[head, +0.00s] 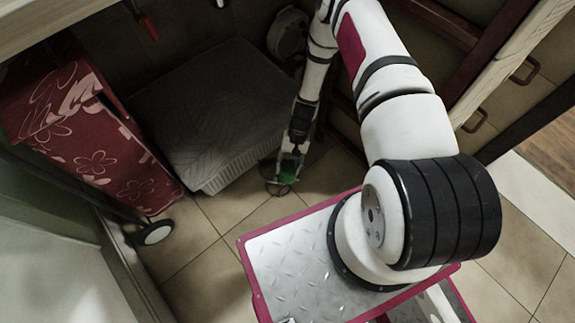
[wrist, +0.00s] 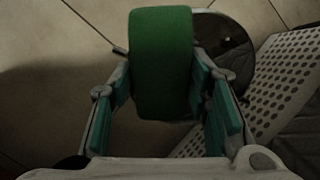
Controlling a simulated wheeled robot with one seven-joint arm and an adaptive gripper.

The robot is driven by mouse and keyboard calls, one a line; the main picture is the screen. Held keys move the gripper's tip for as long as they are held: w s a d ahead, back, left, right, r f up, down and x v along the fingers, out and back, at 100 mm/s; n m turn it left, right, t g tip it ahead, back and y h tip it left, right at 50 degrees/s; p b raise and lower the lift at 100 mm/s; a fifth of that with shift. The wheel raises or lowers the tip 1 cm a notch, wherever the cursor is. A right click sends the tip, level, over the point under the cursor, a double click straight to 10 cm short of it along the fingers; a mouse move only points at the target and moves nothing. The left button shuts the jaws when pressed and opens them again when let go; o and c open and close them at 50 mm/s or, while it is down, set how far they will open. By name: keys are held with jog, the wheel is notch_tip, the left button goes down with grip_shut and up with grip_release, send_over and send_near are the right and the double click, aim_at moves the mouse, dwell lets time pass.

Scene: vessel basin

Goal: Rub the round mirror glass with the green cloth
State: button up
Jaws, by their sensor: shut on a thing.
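My gripper (wrist: 162,92) is shut on the green cloth (wrist: 161,50), which stands up between its two teal finger pads as a thick, rounded block. In the head view the green cloth (head: 289,168) is a small patch at the end of my arm. The round mirror (wrist: 232,47) is a dark disc behind and to the right of the cloth in the wrist view, partly hidden by the cloth and a finger. In the head view it is a small round outline (head: 274,184) below my gripper. I cannot tell whether the cloth touches the glass.
A white perforated basket or box (wrist: 290,85) is close on the right in the wrist view. A large grey-covered box (head: 225,105) stands left of my gripper in the head view. A red flowered cart (head: 95,140) is further left. Tiled floor (head: 205,275) is clear in front.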

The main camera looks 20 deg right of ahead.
jog(key=shift+p+v, duration=1.35)
jog(key=shift+v, duration=1.65)
jog(key=p+v, duration=0.1)
jog(key=v, duration=0.2)
jog(key=shift+f, duration=0.1)
jog(key=shift+b+x, duration=2.1)
jog(key=shift+x, duration=1.3)
jog(key=shift+b+x, duration=0.65)
jog(key=shift+x, duration=0.35)
jog(key=shift+w+a+b, duration=0.35)
jog(key=shift+w+a, duration=0.2)
jog(key=shift+w, duration=0.25)
jog(key=shift+w+a+b, duration=0.35)
jog(key=shift+w+a, duration=0.25)
jog(key=shift+w, duration=0.2)
